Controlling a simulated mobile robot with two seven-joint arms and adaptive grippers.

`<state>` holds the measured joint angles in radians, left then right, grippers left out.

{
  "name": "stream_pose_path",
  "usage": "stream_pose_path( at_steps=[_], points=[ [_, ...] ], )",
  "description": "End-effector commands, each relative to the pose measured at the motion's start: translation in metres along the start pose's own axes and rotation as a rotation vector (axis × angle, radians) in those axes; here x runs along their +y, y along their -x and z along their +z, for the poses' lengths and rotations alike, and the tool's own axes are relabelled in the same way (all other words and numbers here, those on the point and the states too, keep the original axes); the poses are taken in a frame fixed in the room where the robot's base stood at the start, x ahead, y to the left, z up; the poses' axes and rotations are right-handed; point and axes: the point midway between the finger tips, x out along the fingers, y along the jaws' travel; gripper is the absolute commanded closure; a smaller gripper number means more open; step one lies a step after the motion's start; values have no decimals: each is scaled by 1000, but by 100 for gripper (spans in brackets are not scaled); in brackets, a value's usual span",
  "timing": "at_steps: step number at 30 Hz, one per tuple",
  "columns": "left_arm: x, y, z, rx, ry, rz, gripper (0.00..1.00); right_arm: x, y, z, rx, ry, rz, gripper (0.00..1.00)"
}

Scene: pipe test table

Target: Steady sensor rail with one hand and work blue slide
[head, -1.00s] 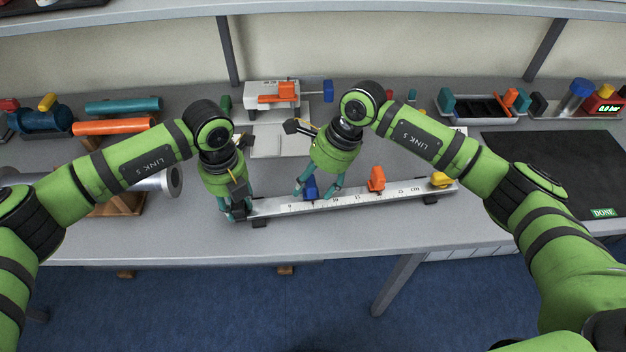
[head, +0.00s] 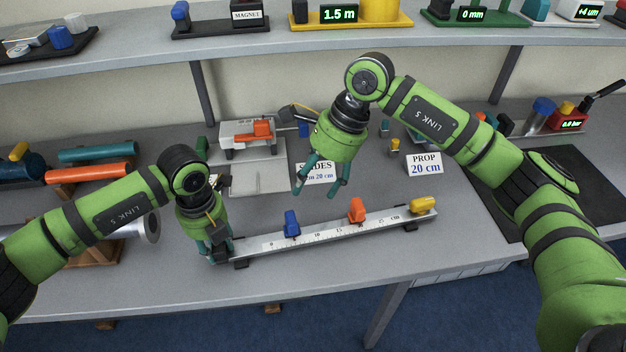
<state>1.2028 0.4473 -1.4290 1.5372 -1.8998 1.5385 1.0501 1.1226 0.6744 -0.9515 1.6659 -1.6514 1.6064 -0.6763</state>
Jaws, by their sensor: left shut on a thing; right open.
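The sensor rail (head: 328,235) is a long silver bar with a centimetre scale, lying across the front of the table. My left gripper (head: 218,254) is shut on the rail's left end. The blue slide (head: 291,224) sits upright on the rail, left of its middle, between the printed 0 and 10. My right gripper (head: 320,192) is open and empty, above the rail and behind it, up and to the right of the blue slide and apart from it. An orange slide (head: 357,210) sits further right on the rail, and a yellow piece (head: 424,204) is at the right end.
Behind the rail are a white apparatus with an orange part (head: 248,133) and a card reading PROP 20 cm (head: 424,164). Another card is partly hidden by my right gripper. A black mat (head: 560,190) lies at right, orange and teal tubes (head: 85,173) at left.

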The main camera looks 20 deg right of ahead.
Motion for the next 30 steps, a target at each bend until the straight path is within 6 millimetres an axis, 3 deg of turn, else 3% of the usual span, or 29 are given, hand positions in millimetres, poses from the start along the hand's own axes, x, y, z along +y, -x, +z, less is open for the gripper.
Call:
stream_pose_path(
  at_steps=[3, 4, 6, 19, 30],
  points=[
    [-1, -1, 0, 0, -2, -1, 100, 0, 0, 0, 0, 0, 0, 33],
    [-1, -1, 0, 0, -2, -1, 55, 0, 0, 0, 0, 0, 0, 33],
    [-1, -1, 0, 0, -2, -1, 35, 0, 0, 0, 0, 0, 0, 33],
    [0, 8, 1, -2, 0, -1, 35, 0, 0, 0, 0, 0, 0, 33],
    [-1, 82, 1, -4, -1, -1, 35, 0, -1, 0, 0, 0, 0, 33]
  ],
)
